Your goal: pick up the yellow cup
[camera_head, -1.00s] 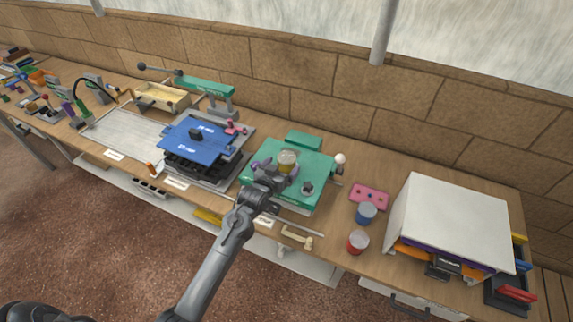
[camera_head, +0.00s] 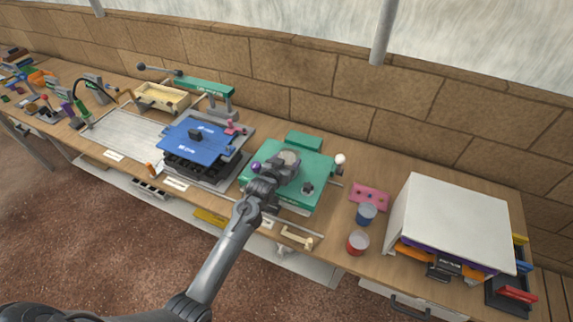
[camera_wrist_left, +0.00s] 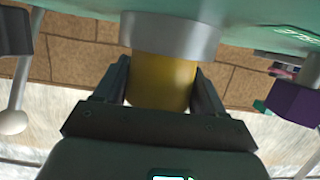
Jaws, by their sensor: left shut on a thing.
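The yellow cup (camera_wrist_left: 162,80) shows in the left wrist view between the two fingers of my left gripper (camera_wrist_left: 162,92). A grey band (camera_wrist_left: 170,35) lies across the cup's upper end in that view. My left gripper is shut on the cup. In the head view, my left gripper (camera_head: 281,166) is over the green machine plate (camera_head: 310,168). There the gripper hides most of the cup, and only a pale round top (camera_head: 288,157) shows. I cannot tell whether the cup is clear of the plate. My right gripper is not in view.
A blue cup (camera_head: 366,214) and a red cup (camera_head: 357,242) stand to the right, near a pink plate (camera_head: 369,196). A large white box (camera_head: 452,222) is further right. A blue-topped press (camera_head: 197,137) stands left of the green plate. A white ball knob (camera_head: 340,159) sits at the plate's right.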

